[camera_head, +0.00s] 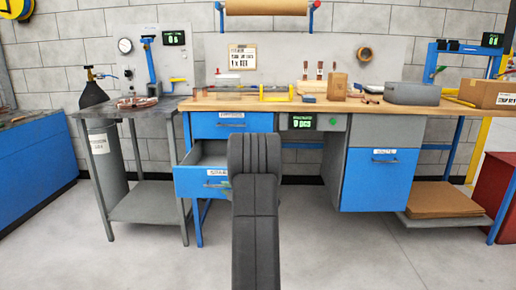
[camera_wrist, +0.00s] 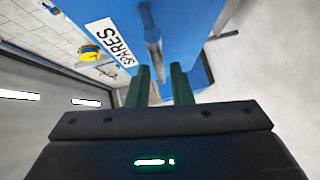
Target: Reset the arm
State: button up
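My dark arm rises through the middle of the head view and hides part of the bench front. My gripper (camera_wrist: 161,84) shows two dark green fingers in the wrist view, with a gap between them. They are close to a blue drawer front (camera_wrist: 190,25) with a white SPARES label (camera_wrist: 114,42) and a grey bar handle (camera_wrist: 152,40). The handle's lower end lines up with the gap; I cannot tell whether it lies between the fingers or touches them. In the head view, the lower left drawer (camera_head: 188,184) is pulled out; something green shows at its front.
A grey side table (camera_head: 150,203) stands left, with a dark cylinder (camera_head: 93,92) behind. A closed blue drawer (camera_head: 380,182) is right. The front floor is clear.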

jog(key=x, duration=0.3)
jog(key=shift+w+f+b, duration=0.1)
jog(key=shift+b, duration=0.2)
jog(key=shift+w+a, duration=0.1)
jog(key=shift+w, duration=0.2)
